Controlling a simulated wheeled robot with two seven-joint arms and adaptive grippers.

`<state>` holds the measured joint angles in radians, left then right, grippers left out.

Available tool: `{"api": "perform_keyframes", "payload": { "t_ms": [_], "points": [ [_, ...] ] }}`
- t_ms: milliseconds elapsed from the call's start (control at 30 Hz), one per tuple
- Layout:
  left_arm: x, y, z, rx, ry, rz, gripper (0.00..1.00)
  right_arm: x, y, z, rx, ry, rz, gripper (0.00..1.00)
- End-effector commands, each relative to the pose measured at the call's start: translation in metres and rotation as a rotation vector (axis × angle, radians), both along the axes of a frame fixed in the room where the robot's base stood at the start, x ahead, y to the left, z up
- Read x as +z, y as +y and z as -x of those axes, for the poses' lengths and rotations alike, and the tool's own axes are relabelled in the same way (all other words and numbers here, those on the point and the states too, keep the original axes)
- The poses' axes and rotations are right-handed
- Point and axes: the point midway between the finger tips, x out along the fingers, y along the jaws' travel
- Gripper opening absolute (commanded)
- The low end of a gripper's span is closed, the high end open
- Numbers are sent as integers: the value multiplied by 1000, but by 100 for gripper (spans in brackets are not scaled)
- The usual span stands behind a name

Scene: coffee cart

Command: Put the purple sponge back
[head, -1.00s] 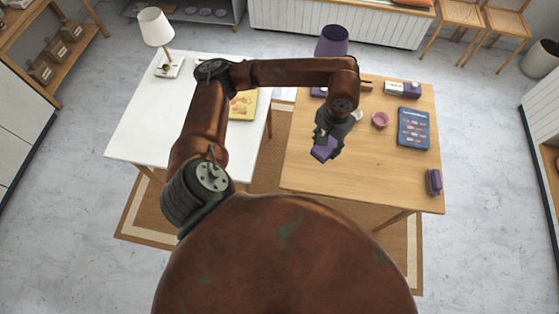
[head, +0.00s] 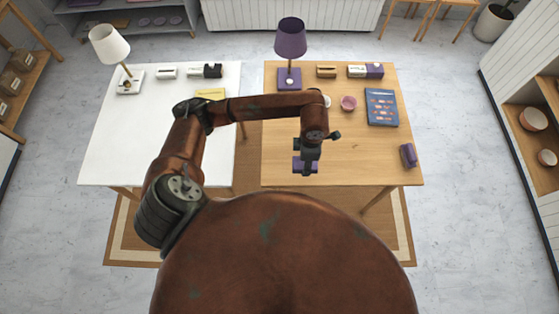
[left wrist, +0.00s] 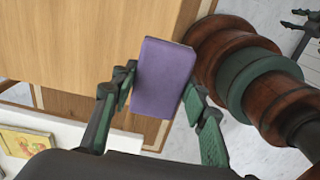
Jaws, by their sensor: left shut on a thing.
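The purple sponge (left wrist: 163,78) is a flat purple block. My left gripper (left wrist: 158,95) is shut on it, with a green-padded finger at each side in the left wrist view. In the head view my left gripper (head: 305,165) hangs over the front left part of the wooden table (head: 345,160), and the sponge (head: 298,166) is partly hidden by it. The gap between sponge and tabletop is hard to judge. My right gripper is not seen in the head view.
On the wooden table stand a purple lamp (head: 290,38), a pink cup (head: 348,103), a blue book (head: 381,106) and a purple object (head: 408,155) near the right edge. A white table (head: 120,150) with a white lamp (head: 108,43) is at left. The wooden table's front middle is clear.

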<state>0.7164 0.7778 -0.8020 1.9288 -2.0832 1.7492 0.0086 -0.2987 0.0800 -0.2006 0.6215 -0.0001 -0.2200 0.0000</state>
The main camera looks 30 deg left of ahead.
Motion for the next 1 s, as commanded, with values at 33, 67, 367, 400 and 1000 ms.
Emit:
{"api": "perform_keyframes", "payload": {
  "t_ms": [33, 67, 367, 400, 1000],
  "points": [
    [-5, -4, 2, 87, 3, 1, 22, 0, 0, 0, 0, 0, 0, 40],
    [-8, -5, 3, 138, 2, 1, 22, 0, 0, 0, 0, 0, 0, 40],
    [-22, -9, 5, 405, -2, 0, 22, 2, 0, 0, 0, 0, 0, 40],
    [-24, -4, 4, 413, -1, -1, 22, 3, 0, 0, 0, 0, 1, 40],
    [-99, 106, -25, 414, -1, -1, 22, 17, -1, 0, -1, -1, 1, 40]
  ]
}}
